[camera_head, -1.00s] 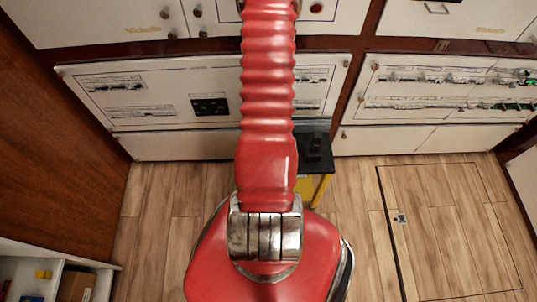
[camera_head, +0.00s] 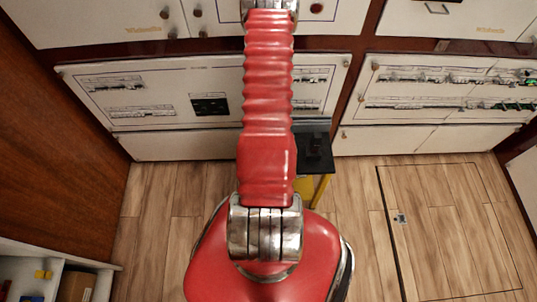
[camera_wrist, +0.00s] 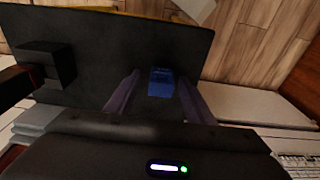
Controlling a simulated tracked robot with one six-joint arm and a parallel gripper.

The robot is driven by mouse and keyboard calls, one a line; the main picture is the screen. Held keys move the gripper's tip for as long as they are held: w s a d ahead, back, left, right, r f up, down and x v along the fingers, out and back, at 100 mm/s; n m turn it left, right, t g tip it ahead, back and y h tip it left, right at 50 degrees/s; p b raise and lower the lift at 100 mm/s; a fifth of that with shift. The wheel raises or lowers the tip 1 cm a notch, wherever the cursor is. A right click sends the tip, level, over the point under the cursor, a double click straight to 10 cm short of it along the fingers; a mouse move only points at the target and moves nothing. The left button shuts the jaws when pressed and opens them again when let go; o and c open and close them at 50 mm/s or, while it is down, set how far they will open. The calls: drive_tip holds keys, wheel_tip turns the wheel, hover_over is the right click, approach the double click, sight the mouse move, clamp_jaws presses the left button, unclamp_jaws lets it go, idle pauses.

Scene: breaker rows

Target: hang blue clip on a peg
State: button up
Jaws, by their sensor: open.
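The blue clip (camera_wrist: 161,82) sits on a dark flat stand top (camera_wrist: 105,40) in the wrist view. My gripper (camera_wrist: 159,75) is open, with its two fingers on either side of the clip. A gap shows between the clip and each finger. I cannot tell how far above the stand top the fingertips are. The stand top also shows in the head view (camera_head: 316,160), partly behind my arm. My gripper and the clip are hidden there. No peg can be made out clearly.
A black block (camera_wrist: 45,65) stands on the stand top, left of the clip in the wrist view. White breaker panels (camera_head: 175,95) line the wall behind the stand. The wooden floor (camera_head: 400,220) is open at right. A white shelf (camera_head: 50,275) stands at lower left.

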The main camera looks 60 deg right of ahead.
drive_tip(key=shift+c, duration=0.5)
drive_tip(key=c, duration=1)
drive_tip(key=shift+r, duration=0.15)
drive_tip(key=shift+r, duration=4.85)
drive_tip(key=shift+w, duration=0.1)
